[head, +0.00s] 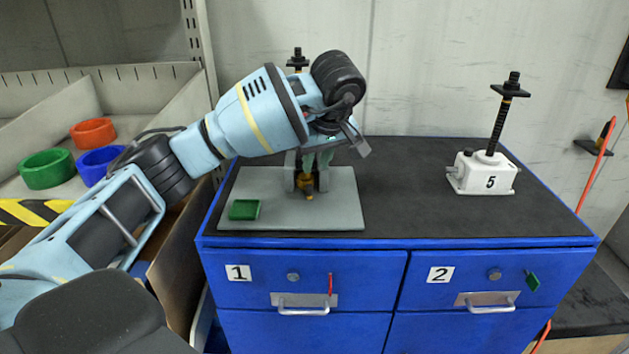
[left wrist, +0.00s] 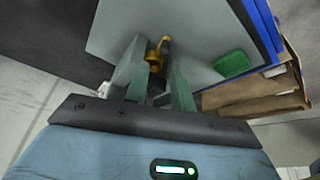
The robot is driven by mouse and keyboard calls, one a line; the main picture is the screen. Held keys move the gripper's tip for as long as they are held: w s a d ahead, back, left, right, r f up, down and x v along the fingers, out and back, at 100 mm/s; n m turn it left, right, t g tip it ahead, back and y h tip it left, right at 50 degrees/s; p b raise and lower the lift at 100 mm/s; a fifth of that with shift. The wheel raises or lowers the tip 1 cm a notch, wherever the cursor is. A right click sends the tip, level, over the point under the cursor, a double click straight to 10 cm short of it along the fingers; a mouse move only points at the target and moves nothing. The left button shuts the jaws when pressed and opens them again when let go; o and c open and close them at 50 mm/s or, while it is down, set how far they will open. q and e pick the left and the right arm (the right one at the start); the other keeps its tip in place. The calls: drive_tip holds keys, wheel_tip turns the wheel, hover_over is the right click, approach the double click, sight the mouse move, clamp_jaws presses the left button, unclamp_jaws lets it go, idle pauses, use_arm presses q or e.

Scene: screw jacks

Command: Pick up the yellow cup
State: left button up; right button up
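The fingers stand apart with a gap. I cannot tell whether either finger touches the cup. My right gripper is not in view.
A small green tray (head: 244,209) lies on the plate's front left. A screw jack (head: 297,60) rises behind my gripper, and a white one marked 5 (head: 485,174) stands at the right. Coloured rings (head: 47,168) lie in the shelf at left. The cabinet's middle top is clear.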

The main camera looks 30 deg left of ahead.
sight(310, 186)
use_arm(q)
drive_tip(key=shift+s+a+f, duration=0.1)
drive_tip(key=shift+a+f, duration=0.15)
drive_tip(key=shift+f, duration=0.65)
drive_tip(key=shift+a+f, duration=0.1)
drive_tip(key=shift+f, duration=0.3)
drive_tip(key=shift+a+f, duration=0.15)
drive_tip(key=shift+f, duration=0.25)
drive_tip(key=x, duration=0.4)
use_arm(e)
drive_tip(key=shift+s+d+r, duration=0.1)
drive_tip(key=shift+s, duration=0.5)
use_arm(q)
clamp_jaws()
